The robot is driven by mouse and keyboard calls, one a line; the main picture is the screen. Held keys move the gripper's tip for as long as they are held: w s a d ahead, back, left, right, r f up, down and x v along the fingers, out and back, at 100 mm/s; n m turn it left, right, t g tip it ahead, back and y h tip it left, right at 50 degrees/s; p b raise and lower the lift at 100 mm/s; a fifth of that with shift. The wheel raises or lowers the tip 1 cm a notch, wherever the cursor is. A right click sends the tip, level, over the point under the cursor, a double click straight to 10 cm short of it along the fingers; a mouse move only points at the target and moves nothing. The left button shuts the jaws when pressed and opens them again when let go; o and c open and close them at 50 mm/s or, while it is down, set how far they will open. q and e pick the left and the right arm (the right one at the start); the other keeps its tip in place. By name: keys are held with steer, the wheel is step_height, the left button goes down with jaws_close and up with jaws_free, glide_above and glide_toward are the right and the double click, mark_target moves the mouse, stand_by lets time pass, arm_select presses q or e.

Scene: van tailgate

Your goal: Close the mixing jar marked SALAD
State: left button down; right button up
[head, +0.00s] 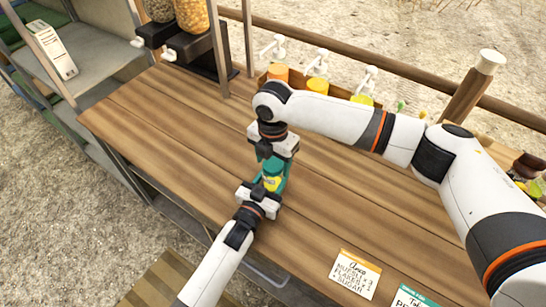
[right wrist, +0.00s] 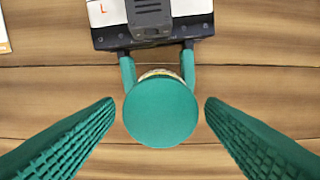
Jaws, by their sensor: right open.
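The mixing jar (head: 271,183) has a yellow label and stands on the wooden counter; I cannot read its marking. Its round teal lid (right wrist: 160,108) sits on top in the right wrist view, hiding most of the body; I cannot tell whether it is tight. My left gripper (head: 268,187), marked L, has its teal fingers on both sides of the jar body, just under the lid, and appears closed on it. My right gripper (right wrist: 159,103) points down above the jar, open, with one finger on each side of the lid and a gap to both.
Pump bottles (head: 317,87) stand in a row along the counter's back edge. Dispensers (head: 190,40) are at the back left. An order card (head: 355,274) and a teal-topped card (head: 412,297) lie at the front right. The counter (head: 170,130) left of the jar is clear.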

steer(key=c, duration=1)
steer(key=m, duration=0.5)
steer(key=o, duration=1.2)
steer(key=shift+c, duration=0.2)
step_height(320, 180, up, 12)
arm_select(q)
steer(key=c, duration=0.6)
jaws_free()
